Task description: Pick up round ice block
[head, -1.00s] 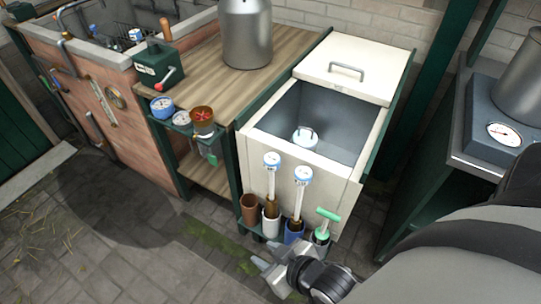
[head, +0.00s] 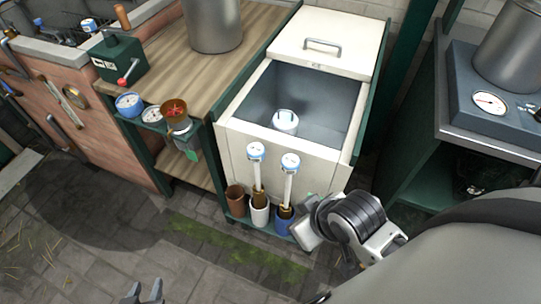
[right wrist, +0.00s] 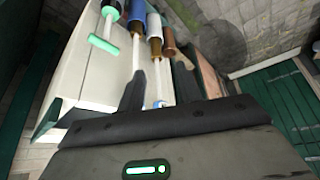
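The ice block is not visible there.
The chest's white lid (head: 325,45) is slid back. A wooden counter (head: 165,70) is left; a dark scale stand (head: 470,95) is right.

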